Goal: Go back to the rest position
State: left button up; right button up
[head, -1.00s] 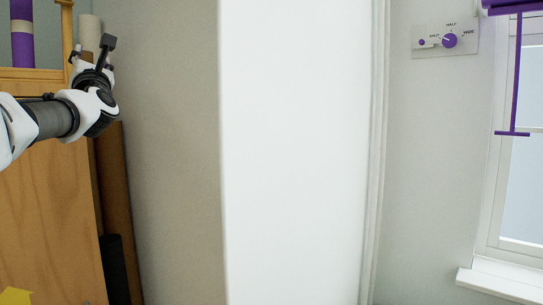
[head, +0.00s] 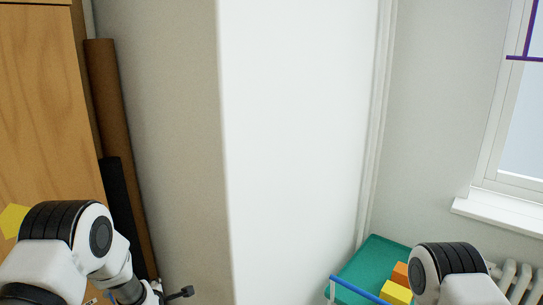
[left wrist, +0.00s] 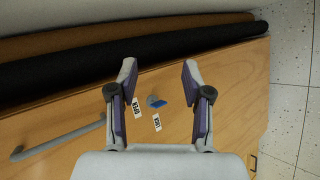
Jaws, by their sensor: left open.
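My left gripper (left wrist: 158,72) is open in the left wrist view, with nothing between its fingers. Behind it is the wooden cabinet front (left wrist: 240,75), with a small blue latch knob (left wrist: 159,102) and two white labels showing between the fingers. In the head view my left arm is low at the left, and its gripper end is mostly cut off by the bottom edge. Part of my right arm shows at the bottom right. My right gripper is out of view.
The wooden cabinet (head: 40,110) stands at the left, beside a brown roll (head: 105,90) and a black roll (head: 122,200). A white wall corner fills the middle. A teal-topped surface (head: 375,255) with orange and yellow blocks (head: 396,292) is near my right arm, by a radiator (head: 518,280).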

pick_arm(q)
jog(key=s+d+f+m+g+h+b, duration=0.1)
jog(key=s+f+m+g, duration=0.15)
jog(key=s+f, duration=0.5)
jog(key=s+d+f+m+g, duration=0.25)
jog(key=s+f, duration=0.25)
jog(key=s, duration=0.5)
jog(key=s+f+m+g+h+b, duration=0.1)
jog(key=s+f+m, duration=0.4)
jog(key=s, duration=0.4)
jog(key=s+d+m+g, duration=0.1)
jog(key=s+m+g, duration=0.1)
jog(key=s+m, duration=0.4)
jog(key=s+d+r+m+g+h, duration=0.1)
jog(key=s+d+m+g, duration=0.1)
jog(key=s+m, duration=0.4)
jog(key=s, duration=0.5)
jog(key=shift+s+d+r, duration=0.15)
jog(key=shift+s+d, duration=0.1)
jog(key=shift+d, duration=0.05)
